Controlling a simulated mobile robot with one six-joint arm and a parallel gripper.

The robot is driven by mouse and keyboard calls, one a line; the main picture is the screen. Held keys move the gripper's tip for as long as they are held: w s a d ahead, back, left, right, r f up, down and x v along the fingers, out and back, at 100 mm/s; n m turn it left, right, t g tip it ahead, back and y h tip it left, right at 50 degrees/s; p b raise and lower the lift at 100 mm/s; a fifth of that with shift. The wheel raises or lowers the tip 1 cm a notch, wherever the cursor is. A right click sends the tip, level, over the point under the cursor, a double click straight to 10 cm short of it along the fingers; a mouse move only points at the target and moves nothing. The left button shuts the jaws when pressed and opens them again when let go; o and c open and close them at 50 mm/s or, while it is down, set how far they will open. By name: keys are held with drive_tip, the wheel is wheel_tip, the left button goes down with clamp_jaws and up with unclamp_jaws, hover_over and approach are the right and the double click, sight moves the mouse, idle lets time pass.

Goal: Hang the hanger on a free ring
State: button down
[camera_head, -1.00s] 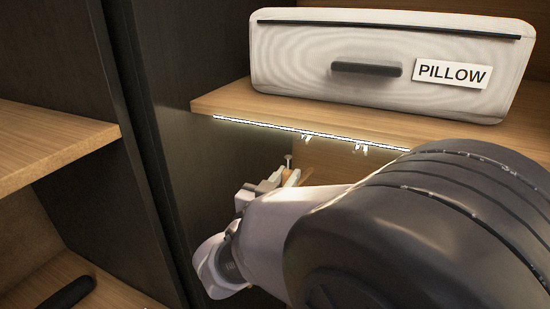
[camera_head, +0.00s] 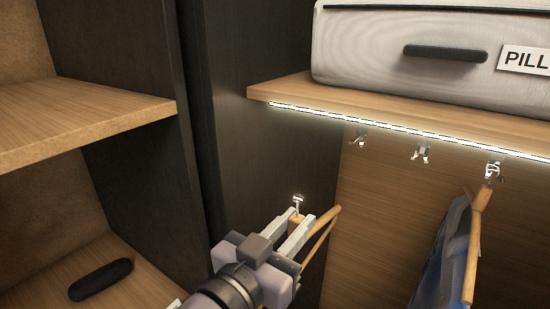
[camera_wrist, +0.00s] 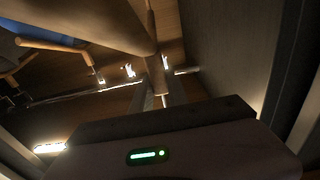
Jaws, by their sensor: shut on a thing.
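My gripper (camera_head: 299,224) is shut on a wooden hanger (camera_head: 320,240), held near its neck, with its small metal hook (camera_head: 298,201) pointing up. In the wrist view, the wooden hanger (camera_wrist: 95,22) crosses the top, gripped between my fingers (camera_wrist: 161,90). Metal rings hang under the shelf: a left ring (camera_head: 361,135) and a middle ring (camera_head: 421,153), both empty. The right ring (camera_head: 493,170) bears another wooden hanger (camera_head: 478,235) with a blue garment (camera_head: 442,260). The held hanger is below and left of the left ring, apart from it.
The shelf (camera_head: 290,88) with a light strip (camera_head: 330,117) runs above the rings and carries a pale pillow box (camera_head: 390,50). A dark panel (camera_head: 250,165) stands left of my gripper. A left shelf (camera_head: 90,110) and a dark object (camera_head: 100,280) are farther left.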

drive_tip(key=b+v, duration=0.1)
drive_tip(key=v, duration=0.9)
